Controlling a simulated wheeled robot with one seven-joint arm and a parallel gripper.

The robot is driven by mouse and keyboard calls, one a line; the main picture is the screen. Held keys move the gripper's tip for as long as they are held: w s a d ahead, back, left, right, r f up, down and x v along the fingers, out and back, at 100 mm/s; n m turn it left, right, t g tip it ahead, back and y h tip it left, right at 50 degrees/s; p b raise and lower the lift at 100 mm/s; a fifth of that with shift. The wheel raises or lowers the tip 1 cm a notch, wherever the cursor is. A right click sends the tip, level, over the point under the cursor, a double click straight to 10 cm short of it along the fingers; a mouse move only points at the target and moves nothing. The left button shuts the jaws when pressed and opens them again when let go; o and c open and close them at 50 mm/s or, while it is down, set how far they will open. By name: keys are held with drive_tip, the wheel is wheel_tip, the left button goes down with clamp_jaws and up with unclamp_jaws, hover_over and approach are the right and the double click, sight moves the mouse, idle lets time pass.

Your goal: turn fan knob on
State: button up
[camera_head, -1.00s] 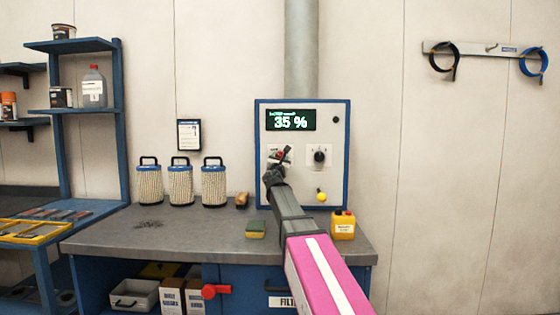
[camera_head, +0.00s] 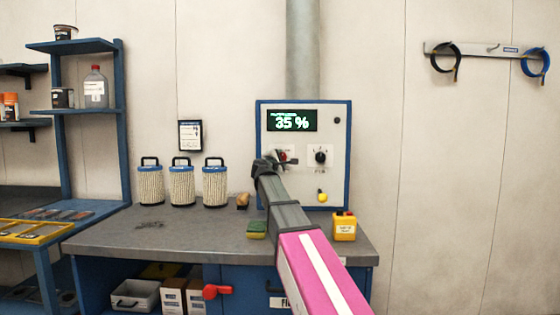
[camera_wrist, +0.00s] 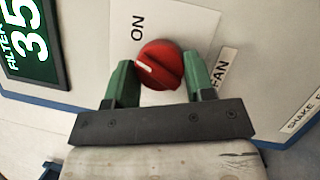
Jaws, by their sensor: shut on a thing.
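The fan knob (camera_wrist: 160,64) is a red round knob with a white pointer line, on a light panel plate. In the wrist view the line points left and slightly up. The word ON stands above and left of the knob, and FAN stands to its right. My gripper (camera_wrist: 160,83) has its green fingers on both sides of the knob, shut on it. In the head view my gripper (camera_head: 272,162) is at the left side of the control panel (camera_head: 335,178) and partly hides the red knob (camera_head: 283,156). The display (camera_head: 292,121) reads 35 %.
A black knob (camera_head: 320,157) sits right of the fan knob, with a yellow ball handle (camera_head: 322,197) below.

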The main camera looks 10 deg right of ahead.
drive_tip(key=shift+r+m+g, duration=0.1)
drive_tip(key=shift+m+g, duration=0.7)
drive_tip(key=shift+m, duration=1.2)
drive_tip(key=o, duration=0.9)
drive_tip(key=shift+s, duration=0.15)
drive_tip(key=v, duration=1)
drive_tip(key=shift+s+a+r, duration=0.1)
drive_tip(key=shift+s+a, duration=0.05)
drive_tip(key=shift+s, duration=0.15)
drive_tip(key=shift+s, duration=0.1)
